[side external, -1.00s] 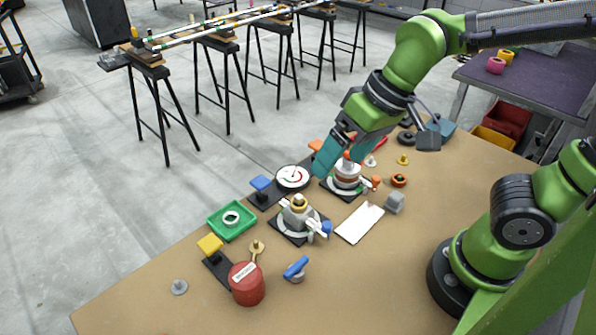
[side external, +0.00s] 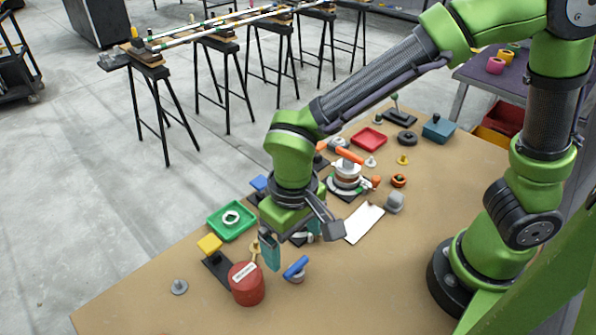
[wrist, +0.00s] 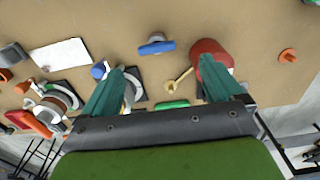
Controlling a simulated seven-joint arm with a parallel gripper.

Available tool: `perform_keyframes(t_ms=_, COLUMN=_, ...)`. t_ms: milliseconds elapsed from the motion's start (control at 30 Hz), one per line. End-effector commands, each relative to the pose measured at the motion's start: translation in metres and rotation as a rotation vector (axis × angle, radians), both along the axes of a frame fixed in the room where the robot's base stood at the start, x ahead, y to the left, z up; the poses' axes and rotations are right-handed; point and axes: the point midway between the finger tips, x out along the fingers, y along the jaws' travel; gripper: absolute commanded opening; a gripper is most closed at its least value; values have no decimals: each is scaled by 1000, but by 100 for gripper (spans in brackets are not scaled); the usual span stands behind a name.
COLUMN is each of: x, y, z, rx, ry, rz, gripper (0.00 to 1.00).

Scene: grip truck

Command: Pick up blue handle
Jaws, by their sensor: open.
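The blue handle (side external: 296,267) sits on a small grey round base on the brown tabletop, right of the red canister. It also shows in the wrist view (wrist: 157,46), at the upper middle, beyond the fingertips. My gripper (side external: 292,245) has two teal fingers spread apart, pointing down, with nothing between them in the wrist view (wrist: 162,72). It hangs above the table close to the handle, apart from it. The arm hides most of the grey valve piece behind the gripper.
The red canister (side external: 246,284) stands close to the left of the handle. A yellow-topped black block (side external: 210,245) and a green tray (side external: 232,220) lie farther left. A white card (side external: 362,222) lies at right. The table in front of the handle is clear.

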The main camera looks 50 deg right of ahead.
Motion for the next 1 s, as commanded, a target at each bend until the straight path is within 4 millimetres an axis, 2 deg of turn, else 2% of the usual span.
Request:
perform_keyframes(t_ms=100, x=0, y=0, z=-17, rx=-1, ry=2, rz=0, gripper=94)
perform_keyframes(t_ms=333, x=0, y=-2, z=-33, rx=-1, ry=2, rz=-2, gripper=94)
perform_keyframes(t_ms=600, x=0, y=-6, z=-71, rx=-1, ry=2, rz=0, gripper=94)
perform_keyframes(t_ms=900, x=1, y=-5, z=-76, rx=1, ry=-1, rz=-1, gripper=94)
perform_keyframes(t_ms=1000, x=1, y=-5, z=-76, rx=1, ry=-1, rz=-1, gripper=80)
